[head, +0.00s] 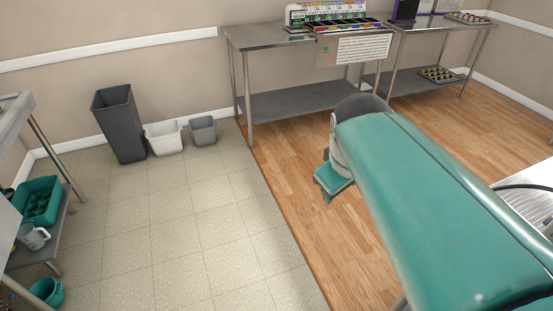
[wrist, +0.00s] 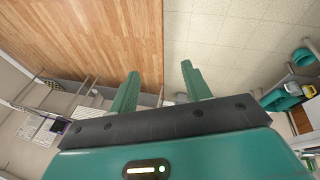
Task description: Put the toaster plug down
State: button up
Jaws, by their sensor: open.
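No toaster plug can be made out in either view. In the wrist view my gripper (wrist: 158,80) is open, its two green fingers apart with nothing between them. Beyond the fingers are the wood floor and the pale tiled floor. In the head view my green arm reaches from the lower right toward the middle, and its far end hangs over the wood floor.
Two steel tables stand along the back wall; the left one (head: 262,37) bears bins and a sign, the right one (head: 450,25) trays. A tall grey bin (head: 119,122), white bin (head: 163,139) and small grey bin (head: 203,131) stand left. Teal basins (head: 38,200) sit on a left shelf. Mid-floor is clear.

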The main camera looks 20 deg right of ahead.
jog(key=s+a+f+m+t+y, duration=0.1)
jog(key=s+a+f+m+y, duration=0.1)
jog(key=a, duration=0.6)
jog(key=s+m, duration=0.1)
jog(key=s, duration=0.1)
jog(key=shift+s+a+m+t, duration=0.25)
jog(key=shift+s+m+t, duration=0.05)
jog(key=shift+s+t, duration=0.1)
